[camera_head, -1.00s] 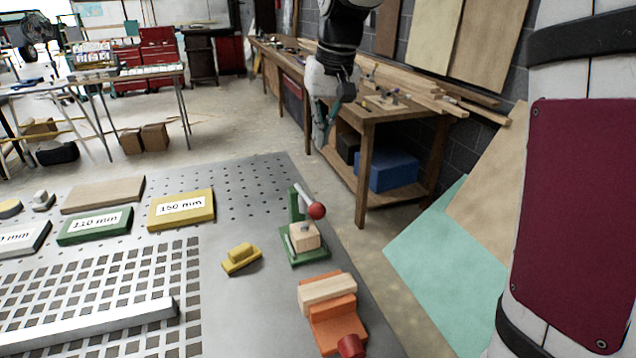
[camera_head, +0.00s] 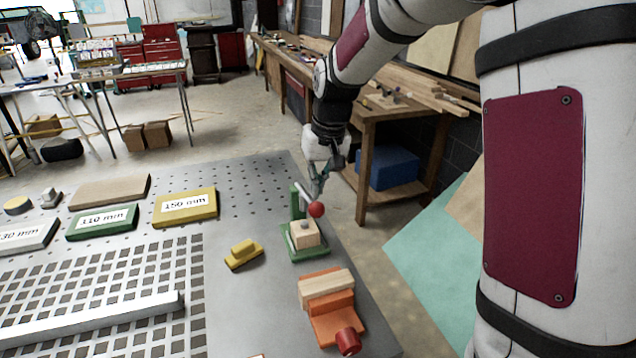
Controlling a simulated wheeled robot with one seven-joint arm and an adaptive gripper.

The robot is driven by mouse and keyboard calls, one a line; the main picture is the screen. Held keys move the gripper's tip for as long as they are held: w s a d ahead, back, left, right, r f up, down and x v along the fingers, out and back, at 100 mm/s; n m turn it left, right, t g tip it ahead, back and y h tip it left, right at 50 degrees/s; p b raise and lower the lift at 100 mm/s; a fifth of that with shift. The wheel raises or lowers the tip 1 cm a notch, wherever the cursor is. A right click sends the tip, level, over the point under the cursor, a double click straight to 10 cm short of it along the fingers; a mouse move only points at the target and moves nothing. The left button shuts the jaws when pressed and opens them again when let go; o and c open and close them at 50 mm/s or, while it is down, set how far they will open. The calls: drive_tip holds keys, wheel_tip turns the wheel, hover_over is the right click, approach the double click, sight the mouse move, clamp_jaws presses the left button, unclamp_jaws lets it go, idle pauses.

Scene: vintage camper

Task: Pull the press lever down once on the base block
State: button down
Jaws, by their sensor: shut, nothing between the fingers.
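The green press (camera_head: 296,205) stands near the right edge of the grey perforated table. Its grey lever slants from the post down to a red ball knob (camera_head: 317,209). A light wooden base block (camera_head: 304,234) sits on the press's green base, below the knob and apart from it. My gripper (camera_head: 318,190) points down just above and behind the knob, with its fingers close together. Whether the fingertips touch the lever or knob cannot be told from this view.
An orange fixture (camera_head: 333,318) with a wooden bar and red knob stands in front of the press. A yellow block (camera_head: 243,252) lies to its left. Labelled yellow (camera_head: 184,222) and green (camera_head: 100,235) boards lie further left. Bare table surrounds the press's left side.

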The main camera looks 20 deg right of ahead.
drive_tip(key=f, duration=0.2)
drive_tip(key=s+f, duration=0.1)
drive_tip(key=f, duration=0.2)
drive_tip(key=s+f, duration=0.1)
drive_tip(key=f, duration=0.1)
drive_tip(key=shift+s+f, duration=0.15)
drive_tip(key=v, duration=0.1)
drive_tip(key=p+v, duration=0.1)
drive_tip(key=v, duration=0.1)
drive_tip(key=w+v, duration=0.1)
drive_tip(key=v, duration=0.1)
drive_tip(key=shift+d+r+p, duration=0.2)
drive_tip(key=shift+r+p, duration=0.05)
drive_tip(key=shift+p, duration=0.1)
drive_tip(key=s+r, duration=0.5)
drive_tip(key=r, duration=0.1)
drive_tip(key=shift+d+r, duration=0.25)
drive_tip(key=shift+r, duration=0.15)
drive_tip(key=shift+r, duration=0.1)
